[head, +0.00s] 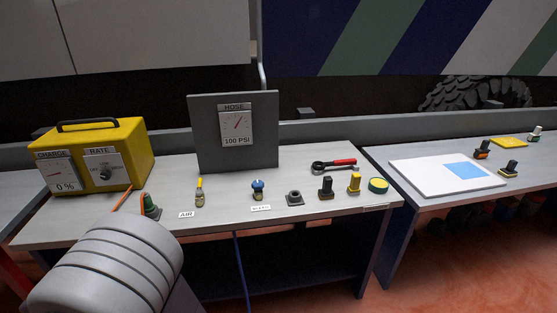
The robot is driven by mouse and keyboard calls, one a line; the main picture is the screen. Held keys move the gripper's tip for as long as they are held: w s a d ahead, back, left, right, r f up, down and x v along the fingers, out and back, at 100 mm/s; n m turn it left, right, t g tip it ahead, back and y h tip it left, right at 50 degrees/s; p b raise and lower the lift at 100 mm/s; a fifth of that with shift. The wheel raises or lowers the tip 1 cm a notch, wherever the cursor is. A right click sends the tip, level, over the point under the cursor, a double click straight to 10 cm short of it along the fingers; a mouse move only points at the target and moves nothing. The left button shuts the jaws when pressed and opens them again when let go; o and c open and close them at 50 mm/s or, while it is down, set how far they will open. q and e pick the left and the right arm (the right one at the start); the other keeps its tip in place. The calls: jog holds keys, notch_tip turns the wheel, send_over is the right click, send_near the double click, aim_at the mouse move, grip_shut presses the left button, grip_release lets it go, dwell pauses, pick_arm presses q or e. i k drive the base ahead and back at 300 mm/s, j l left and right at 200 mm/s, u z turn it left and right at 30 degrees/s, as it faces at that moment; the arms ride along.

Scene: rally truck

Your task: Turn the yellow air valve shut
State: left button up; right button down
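The air valve (199,193) stands on the workbench (330,207), left of the bench's middle. Its yellow lever stands roughly upright in the picture, in line with the small brass body below it. A white label reading AIR (186,215) lies in front of it. Behind and to the right, a grey panel (205,132) carries a HOSE gauge (236,123) marked 100 PSI. Neither of my grippers shows. Nothing is seen touching the valve.
A blue-knobbed valve (257,187) stands right of the air valve. A yellow charger (130,150) reading 0 % and a green-and-orange connector (150,206) are to the left. A red-handled ratchet (335,164) and several small fittings are at right. My grey arm link fills the lower left.

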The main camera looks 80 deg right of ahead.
aim_at(200, 186)
jog(key=i+l+z, duration=0.1)
jog(key=l+z, duration=0.35)
jog(key=i+l+z, duration=0.15)
jog(key=l+z, duration=0.35)
jog(key=i+l+z, duration=0.2)
jog(key=z, duration=0.25)
jog(key=i+l+z, duration=0.3)
jog(key=z, duration=0.2)
